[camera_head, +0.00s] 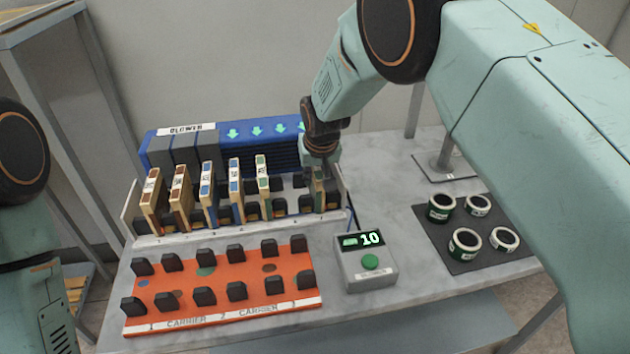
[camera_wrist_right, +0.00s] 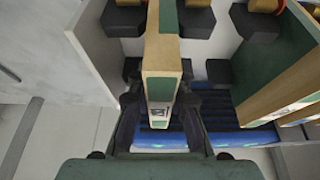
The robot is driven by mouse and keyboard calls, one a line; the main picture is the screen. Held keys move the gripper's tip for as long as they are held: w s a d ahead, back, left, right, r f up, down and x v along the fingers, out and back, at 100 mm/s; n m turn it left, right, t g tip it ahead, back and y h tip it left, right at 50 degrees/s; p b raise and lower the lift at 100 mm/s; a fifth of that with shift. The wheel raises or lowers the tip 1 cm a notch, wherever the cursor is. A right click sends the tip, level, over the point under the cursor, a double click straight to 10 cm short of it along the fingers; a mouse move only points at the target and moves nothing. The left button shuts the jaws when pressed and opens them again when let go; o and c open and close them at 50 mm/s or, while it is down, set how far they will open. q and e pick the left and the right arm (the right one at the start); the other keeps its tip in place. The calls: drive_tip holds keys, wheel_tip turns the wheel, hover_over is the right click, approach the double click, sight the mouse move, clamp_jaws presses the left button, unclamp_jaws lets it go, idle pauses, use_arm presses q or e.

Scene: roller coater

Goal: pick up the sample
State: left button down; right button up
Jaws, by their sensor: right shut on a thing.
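The sample (camera_head: 320,189) is a thin wooden panel with a green face, upright at the right end of the white rack (camera_head: 238,231). My right gripper (camera_head: 319,160) comes down on it from above and is shut on its top edge. In the right wrist view the sample (camera_wrist_right: 161,52) stands between the two dark fingers of the right gripper (camera_wrist_right: 160,105). Its lower end is among black blocks, and I cannot tell whether it is raised from its slot. Only part of my left arm shows at the left edge; its gripper is out of view.
Several similar panels (camera_head: 207,190) stand left in the rack, before a blue blower (camera_head: 262,158). An orange carrier (camera_head: 222,288) with black blocks lies in front. A grey box (camera_head: 367,272) reads 10. Several round cans (camera_head: 464,243) stand on a dark mat (camera_head: 433,236).

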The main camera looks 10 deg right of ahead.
clamp_jaws()
drive_tip(key=shift+w+r, duration=0.1)
drive_tip(key=shift+r, duration=0.25)
wheel_tip(320, 180, up, 10)
drive_tip(key=shift+f, duration=0.1)
wheel_tip(320, 180, up, 3)
drive_tip(key=p, duration=0.3)
idle(0.4)
